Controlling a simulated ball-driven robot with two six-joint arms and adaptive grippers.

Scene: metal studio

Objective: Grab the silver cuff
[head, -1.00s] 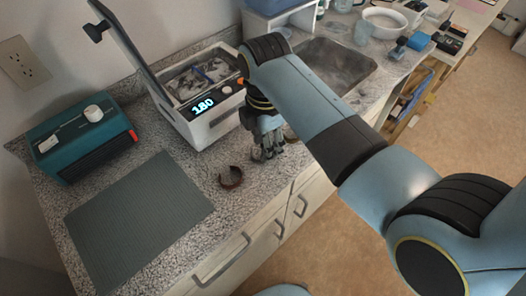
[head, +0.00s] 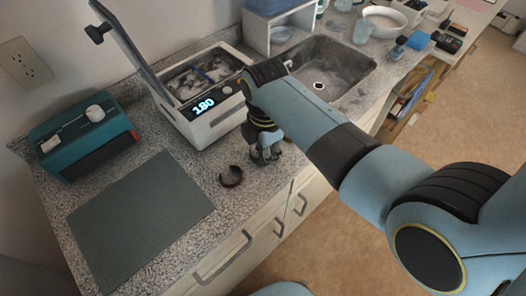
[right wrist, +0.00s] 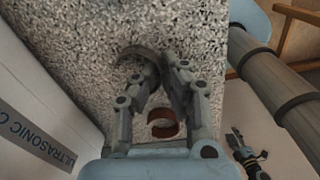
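A dark C-shaped cuff (head: 231,176) lies on the speckled counter, between the grey mat and my right gripper (head: 265,153). Neither cuff looks clearly silver.
An ultrasonic cleaner (head: 214,122) showing 180, lid raised, stands behind the gripper. A teal device (head: 85,142) is at left, beside a grey ribbed mat (head: 140,222). A sink (head: 335,70) lies behind my arm. The counter's front edge drops off close by.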

